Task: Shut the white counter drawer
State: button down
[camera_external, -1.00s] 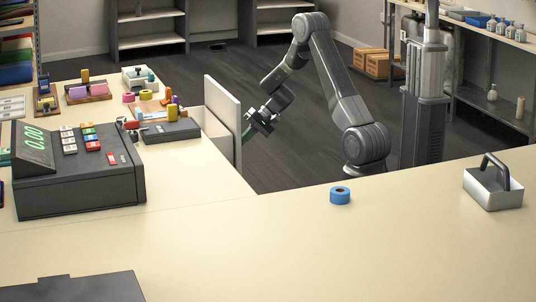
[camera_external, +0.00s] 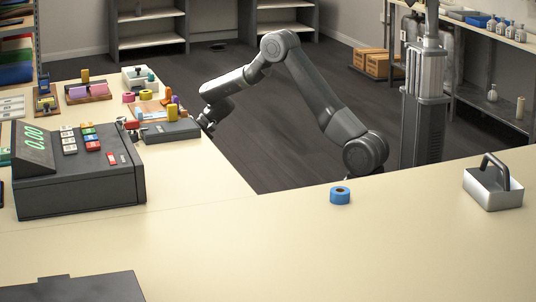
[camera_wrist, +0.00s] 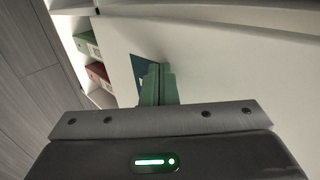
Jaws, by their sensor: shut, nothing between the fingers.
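The white drawer front (camera_wrist: 225,75) fills much of the wrist view as a broad pale panel. My gripper (camera_wrist: 157,75) is shut and empty, its green fingers together at the panel beside a dark teal patch (camera_wrist: 141,68). Whether the fingertips touch the panel is hard to tell. In the external view my gripper (camera_external: 206,127) is low at the right edge of the cream counter (camera_external: 200,175), its fingertips hidden. The drawer no longer sticks out past the counter edge there, and its front is hidden from that camera. Any remaining gap cannot be seen.
A cash register (camera_external: 78,170), a dark box (camera_external: 170,130) and small coloured items sit on the counter near my arm. Blue tape (camera_external: 340,195) and a metal caddy (camera_external: 493,188) stand on the front counter. The dark floor (camera_external: 275,150) between is clear.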

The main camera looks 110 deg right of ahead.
jog(key=shift+w+r, duration=0.15)
jog(key=shift+w, duration=0.55)
jog(key=shift+w+r, duration=0.1)
jog(key=s+r+b, duration=0.1)
jog(key=s+r, duration=0.5)
jog(key=s, duration=0.6)
jog(key=shift+r, duration=0.2)
jog(key=shift+f, duration=0.1)
